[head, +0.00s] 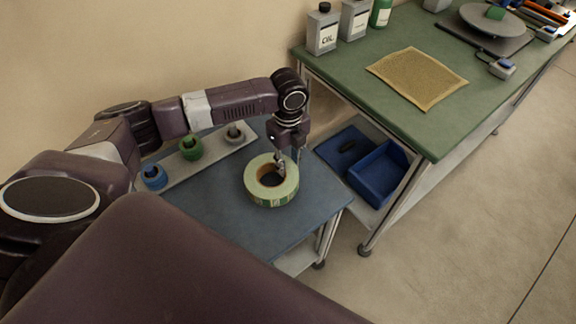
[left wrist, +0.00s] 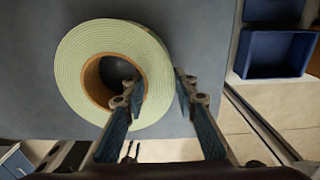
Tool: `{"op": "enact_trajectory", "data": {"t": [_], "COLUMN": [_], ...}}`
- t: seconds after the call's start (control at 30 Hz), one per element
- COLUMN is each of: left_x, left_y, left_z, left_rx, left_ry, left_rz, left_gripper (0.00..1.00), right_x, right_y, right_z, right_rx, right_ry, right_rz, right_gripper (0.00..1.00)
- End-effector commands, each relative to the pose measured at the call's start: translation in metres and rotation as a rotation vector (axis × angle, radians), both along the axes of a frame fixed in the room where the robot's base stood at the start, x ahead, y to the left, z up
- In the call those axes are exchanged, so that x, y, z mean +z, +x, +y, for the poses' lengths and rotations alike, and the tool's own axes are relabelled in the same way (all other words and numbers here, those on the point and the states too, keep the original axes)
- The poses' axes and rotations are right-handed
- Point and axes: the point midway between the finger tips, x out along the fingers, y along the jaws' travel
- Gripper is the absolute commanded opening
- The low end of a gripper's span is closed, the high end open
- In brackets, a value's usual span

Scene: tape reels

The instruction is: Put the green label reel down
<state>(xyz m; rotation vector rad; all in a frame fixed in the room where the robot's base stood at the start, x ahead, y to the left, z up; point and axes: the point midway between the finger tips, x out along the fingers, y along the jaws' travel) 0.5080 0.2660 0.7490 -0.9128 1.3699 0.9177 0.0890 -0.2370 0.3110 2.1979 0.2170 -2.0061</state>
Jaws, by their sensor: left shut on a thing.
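The green label reel (head: 262,197) is a wide pale green roll with green markings on its side and a brown core. It is level over the blue tabletop (head: 215,205), near its right side. I cannot tell whether its underside touches the top. My left gripper (head: 288,162) points down and is shut on the reel's right wall, one finger in the core hole and one outside. In the left wrist view the reel (left wrist: 75,60) fills the upper left, with the gripper (left wrist: 160,90) across its rim. My right gripper is not in view.
A pale strip (head: 172,172) at the tabletop's back holds a blue roll (head: 153,177), a green roll (head: 191,147) and a grey roll (head: 235,134). A green-topped bench (head: 370,110) stands right, with a blue bin (head: 381,172) below. The tabletop's left and front are clear.

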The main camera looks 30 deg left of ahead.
Motion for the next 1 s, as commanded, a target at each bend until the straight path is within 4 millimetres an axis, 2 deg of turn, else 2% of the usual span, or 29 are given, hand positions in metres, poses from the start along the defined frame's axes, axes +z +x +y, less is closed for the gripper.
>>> {"op": "enact_trajectory", "data": {"t": [0.1, 0.4, 0.43, 0.57, 0.87, 1.0], "left_x": [-0.016, -0.018, -0.019, -0.019, -0.017, -0.003], "left_y": [-0.001, 0.0, 0.0, 0.0, 0.0, 0.001], "left_z": [-0.001, 0.0, 0.0, 0.0, 0.0, 0.0], "left_rx": [-0.001, -0.001, -0.001, -0.001, -0.001, 0.0], "left_ry": [-0.001, 0.0, 0.0, 0.0, 0.0, -0.001], "left_rz": [0.001, -0.001, 0.0, 0.0, 0.0, -0.002], "left_gripper": [0.0, 0.0, 0.29, 0.44, 0.44, 0.44], "right_x": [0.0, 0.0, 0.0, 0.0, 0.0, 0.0], "right_y": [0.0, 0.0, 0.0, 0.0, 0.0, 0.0], "right_z": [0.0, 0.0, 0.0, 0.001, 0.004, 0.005], "right_rx": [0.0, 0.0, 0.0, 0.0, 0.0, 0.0], "right_ry": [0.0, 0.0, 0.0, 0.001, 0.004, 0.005], "right_rz": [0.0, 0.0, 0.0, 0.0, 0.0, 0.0], "right_gripper": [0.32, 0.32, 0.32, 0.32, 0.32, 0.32]}}
